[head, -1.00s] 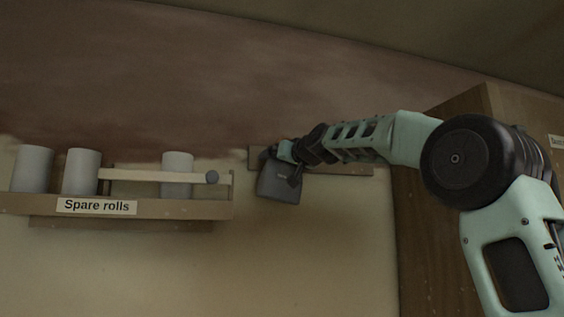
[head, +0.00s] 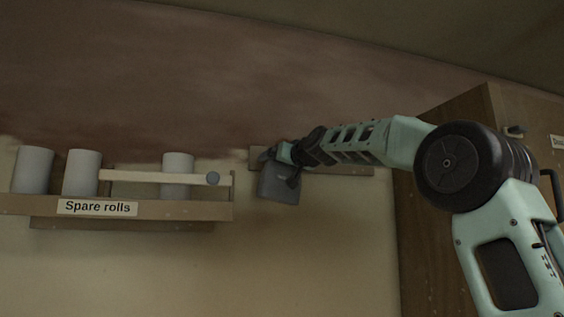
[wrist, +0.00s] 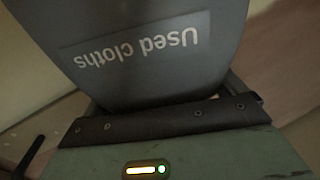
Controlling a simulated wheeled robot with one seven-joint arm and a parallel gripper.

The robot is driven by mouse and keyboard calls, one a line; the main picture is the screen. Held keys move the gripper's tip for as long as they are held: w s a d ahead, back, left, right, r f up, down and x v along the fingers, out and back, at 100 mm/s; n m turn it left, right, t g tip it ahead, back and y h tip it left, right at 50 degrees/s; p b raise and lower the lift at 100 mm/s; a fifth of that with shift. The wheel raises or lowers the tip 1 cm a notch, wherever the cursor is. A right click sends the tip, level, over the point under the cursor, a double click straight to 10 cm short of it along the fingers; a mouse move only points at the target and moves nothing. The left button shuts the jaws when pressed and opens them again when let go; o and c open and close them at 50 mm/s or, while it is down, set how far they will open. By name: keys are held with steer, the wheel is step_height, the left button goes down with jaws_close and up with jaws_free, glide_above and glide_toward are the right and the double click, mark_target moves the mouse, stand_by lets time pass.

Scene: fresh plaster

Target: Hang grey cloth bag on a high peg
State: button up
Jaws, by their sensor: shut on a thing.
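The grey cloth bag (head: 279,187) hangs from my gripper (head: 273,155) in front of the wall, just below and overlapping the brown peg rail (head: 340,170). My gripper is shut on the bag. In the wrist view the bag (wrist: 150,65) fills the upper middle, with the words "Used cloths" upside down on it. The dark gripper edge (wrist: 165,120) lies right against it. The pegs near the bag are hidden behind my gripper and the bag, so I cannot tell whether the bag touches one.
A tall wooden cabinet (head: 425,250) stands to the right. The wall below the rail is bare.

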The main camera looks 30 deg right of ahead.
steer(key=w, duration=0.1)
steer(key=p, duration=0.1)
steer(key=w+p, duration=0.1)
steer(key=shift+w+d+r, duration=0.25)
steer(key=shift+w+d, duration=0.05)
steer(key=shift+d, duration=0.05)
